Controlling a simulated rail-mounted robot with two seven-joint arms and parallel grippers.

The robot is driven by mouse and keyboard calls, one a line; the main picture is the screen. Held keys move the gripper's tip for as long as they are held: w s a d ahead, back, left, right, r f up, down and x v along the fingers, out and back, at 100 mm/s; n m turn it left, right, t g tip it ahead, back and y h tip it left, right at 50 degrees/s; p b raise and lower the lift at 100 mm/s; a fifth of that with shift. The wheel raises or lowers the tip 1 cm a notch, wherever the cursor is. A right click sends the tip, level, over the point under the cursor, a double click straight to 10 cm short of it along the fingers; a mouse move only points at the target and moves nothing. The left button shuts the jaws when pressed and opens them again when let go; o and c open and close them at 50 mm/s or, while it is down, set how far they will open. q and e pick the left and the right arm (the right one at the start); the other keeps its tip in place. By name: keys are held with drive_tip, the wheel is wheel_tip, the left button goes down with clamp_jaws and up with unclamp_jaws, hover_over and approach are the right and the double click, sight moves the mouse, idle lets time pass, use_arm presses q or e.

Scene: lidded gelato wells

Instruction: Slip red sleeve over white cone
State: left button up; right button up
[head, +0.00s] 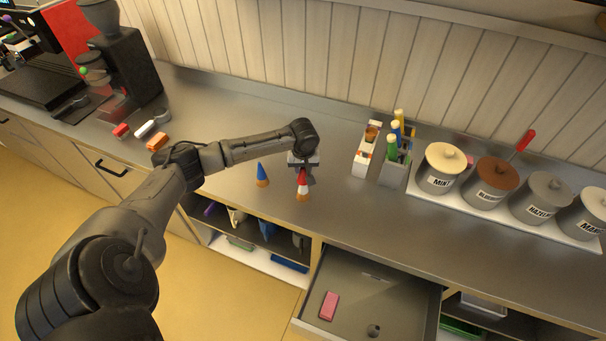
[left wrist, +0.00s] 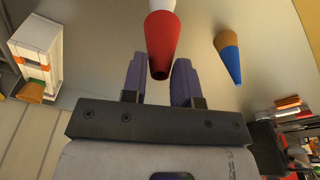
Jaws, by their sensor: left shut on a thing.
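The red sleeve (head: 302,176) is in my left gripper (head: 303,169), narrow end up. It also shows between the purple fingers in the left wrist view (left wrist: 162,42). The white cone (head: 303,187) stands directly below it on the counter, with an orange band at its foot. In the left wrist view white (left wrist: 160,4) shows right at the sleeve's wide end, so the sleeve appears to be around the cone's upper part. How far down it sits is hard to tell. My left gripper (left wrist: 160,68) is shut on the sleeve. My right gripper is not in view.
A blue cone (head: 262,172) with an orange foot stands just left on the counter (head: 235,110). A white holder (head: 361,166) and a grey utensil holder (head: 394,172) stand right, then lidded wells (head: 440,167). An open drawer (head: 385,300) below holds a pink block (head: 329,306).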

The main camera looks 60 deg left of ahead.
sight(303, 176)
use_arm(q)
drive_tip(key=shift+f, duration=1.8)
drive_tip(key=shift+f, duration=0.4)
drive_tip(key=shift+f, duration=0.25)
drive_tip(key=o, duration=0.7)
